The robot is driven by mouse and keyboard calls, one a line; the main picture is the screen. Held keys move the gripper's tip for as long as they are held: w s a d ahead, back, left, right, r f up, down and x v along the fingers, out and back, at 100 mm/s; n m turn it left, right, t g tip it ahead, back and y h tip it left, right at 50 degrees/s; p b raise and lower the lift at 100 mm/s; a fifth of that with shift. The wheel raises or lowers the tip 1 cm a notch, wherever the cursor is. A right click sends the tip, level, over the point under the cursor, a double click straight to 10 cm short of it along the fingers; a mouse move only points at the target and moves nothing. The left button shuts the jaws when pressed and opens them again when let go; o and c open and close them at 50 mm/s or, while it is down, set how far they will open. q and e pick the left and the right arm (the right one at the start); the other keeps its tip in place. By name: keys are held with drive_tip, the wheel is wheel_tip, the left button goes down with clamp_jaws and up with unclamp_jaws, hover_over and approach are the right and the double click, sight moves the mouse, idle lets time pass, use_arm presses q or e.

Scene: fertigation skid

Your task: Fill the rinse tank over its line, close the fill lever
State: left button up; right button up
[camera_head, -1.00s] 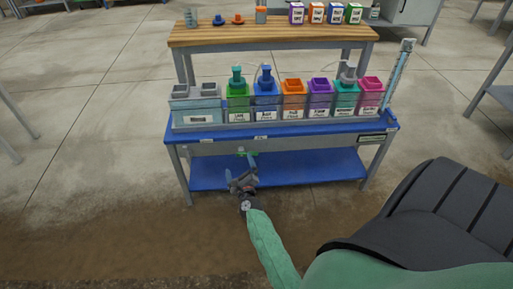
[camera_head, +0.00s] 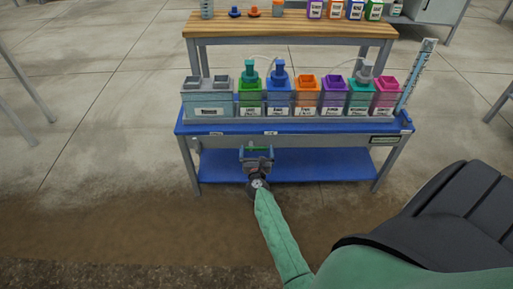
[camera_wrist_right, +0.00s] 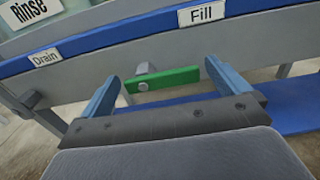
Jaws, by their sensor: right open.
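The rinse tank (camera_head: 207,106) is a pale grey-blue container at the left end of the row on the blue bench. Its water level and line cannot be made out. The fill lever (camera_wrist_right: 165,81) is a green bar lying roughly crosswise below the "Fill" label (camera_wrist_right: 208,12); it shows small in the head view (camera_head: 258,149). My right gripper (camera_wrist_right: 162,75) is open and empty, with its blue fingers to the left and right of the green bar. Whether they touch it cannot be told. My left gripper is not in view.
Several coloured bottles (camera_head: 306,93) stand right of the rinse tank on the bench (camera_head: 290,126). A "Drain" label (camera_wrist_right: 45,58) is left of the lever. A blue lower shelf (camera_head: 325,167) lies under the bench. The floor in front is free.

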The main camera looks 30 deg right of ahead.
drive_tip(key=shift+x, duration=1.1)
drive_tip(key=c, duration=1.2)
drive_tip(key=shift+c, duration=0.2)
